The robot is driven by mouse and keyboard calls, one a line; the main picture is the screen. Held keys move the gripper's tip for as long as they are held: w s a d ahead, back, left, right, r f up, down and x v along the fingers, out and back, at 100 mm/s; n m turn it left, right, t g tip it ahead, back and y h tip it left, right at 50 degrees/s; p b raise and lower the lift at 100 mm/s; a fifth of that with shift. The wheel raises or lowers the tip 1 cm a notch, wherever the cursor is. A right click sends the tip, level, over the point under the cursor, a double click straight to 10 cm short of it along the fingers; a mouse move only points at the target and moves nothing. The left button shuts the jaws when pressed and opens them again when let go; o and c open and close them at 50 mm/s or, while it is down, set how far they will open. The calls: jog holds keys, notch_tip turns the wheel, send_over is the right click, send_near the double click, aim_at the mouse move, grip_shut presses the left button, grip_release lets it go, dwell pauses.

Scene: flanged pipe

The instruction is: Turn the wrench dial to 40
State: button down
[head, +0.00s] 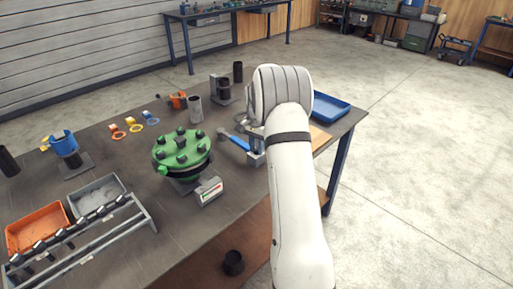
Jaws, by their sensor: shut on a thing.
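The wrench (235,142) has a blue handle and lies slantwise on the workbench, just left of my arm. Its right end reaches a small grey block-like holder (256,159) beside my arm. The dial and its numbers cannot be made out. My gripper (253,124) is mostly hidden behind my white arm; only some grey metal parts show above the wrench's right end. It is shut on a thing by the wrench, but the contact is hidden.
A green round flange (182,152) with several dark bolts stands left of the wrench. A grey cylinder (195,109) and a dark stand (222,90) are behind it. A blue tray (330,107) sits at the right edge. Orange (37,211) and grey bins lie front left.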

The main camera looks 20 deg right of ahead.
jog(key=shift+m, duration=0.3)
dwell(0.4)
jog(key=c, duration=1.3)
grip_release()
jog(key=shift+o, duration=0.2)
notch_tip(320, 180, up, 8)
jog(key=shift+f+b, duration=0.1)
jog(key=shift+b, duration=0.2)
